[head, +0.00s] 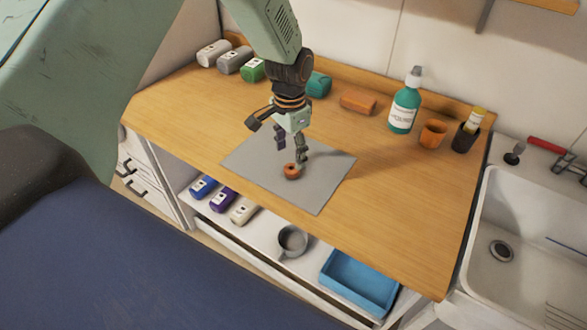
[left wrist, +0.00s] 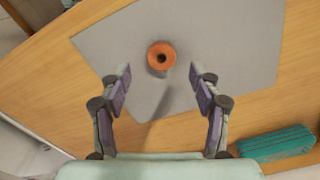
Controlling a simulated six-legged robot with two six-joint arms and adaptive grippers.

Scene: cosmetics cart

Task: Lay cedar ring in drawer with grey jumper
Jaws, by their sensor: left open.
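The cedar ring (head: 291,171) is a small orange-brown ring with a dark hole, lying on a grey mat (head: 315,195) on the wooden counter. In the left wrist view the ring (left wrist: 161,56) lies ahead of the fingertips, roughly midway between them. My left gripper (head: 291,152) is open and empty, just above and beside the ring; it also shows in the left wrist view (left wrist: 160,82). White drawers (head: 140,185) with dark handles stand under the counter at the left. No grey jumper shows. My right gripper is not in view.
A teal bottle (head: 403,105), an orange cup (head: 433,133) and an orange block (head: 358,102) stand at the back right. Several small cases line the back left. A lower shelf holds more cases, a grey mug (head: 292,241) and a blue tray (head: 358,284). A sink (head: 520,240) is at right.

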